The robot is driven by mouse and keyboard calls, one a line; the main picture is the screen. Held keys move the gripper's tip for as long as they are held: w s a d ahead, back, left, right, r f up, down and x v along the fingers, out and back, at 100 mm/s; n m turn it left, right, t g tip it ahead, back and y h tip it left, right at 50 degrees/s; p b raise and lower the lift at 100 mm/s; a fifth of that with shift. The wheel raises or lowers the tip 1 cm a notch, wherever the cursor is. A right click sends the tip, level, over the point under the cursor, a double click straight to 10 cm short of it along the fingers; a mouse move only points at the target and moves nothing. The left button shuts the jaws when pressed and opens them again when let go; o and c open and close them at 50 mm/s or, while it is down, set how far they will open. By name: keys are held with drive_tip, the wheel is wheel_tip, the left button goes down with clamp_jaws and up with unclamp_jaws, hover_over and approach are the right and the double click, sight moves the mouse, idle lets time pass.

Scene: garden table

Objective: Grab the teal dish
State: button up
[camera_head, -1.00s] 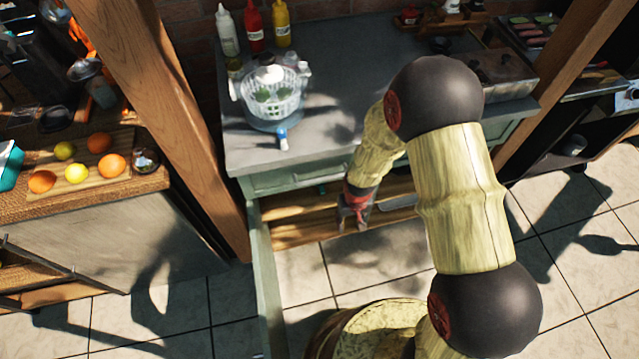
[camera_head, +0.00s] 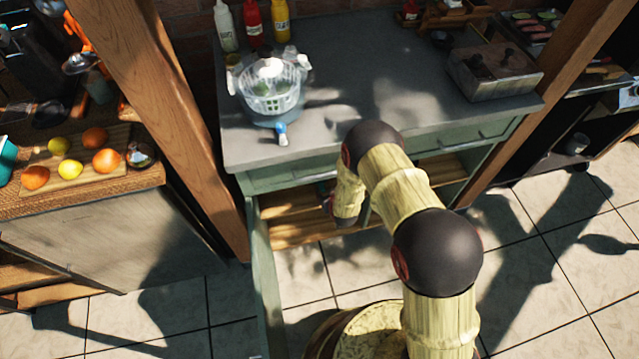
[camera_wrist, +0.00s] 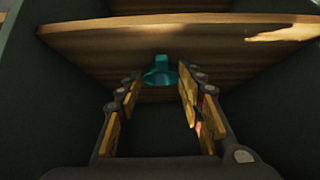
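In the head view my arm reaches into the open front of the green cabinet (camera_head: 290,178), and the dish cannot be made out there.
The cabinet's open door (camera_head: 263,285) stands at the left of the opening. The worktop above holds a white basket (camera_head: 270,92), bottles and a metal box (camera_head: 495,75). A wooden post (camera_head: 165,125) stands left.

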sight(322, 188)
drive_tip(key=shift+b+x, duration=1.85)
drive_tip(key=shift+x, duration=1.7)
drive_tip(key=shift+a+r, duration=0.2)
drive_tip(key=c, duration=0.3)
clamp_jaws()
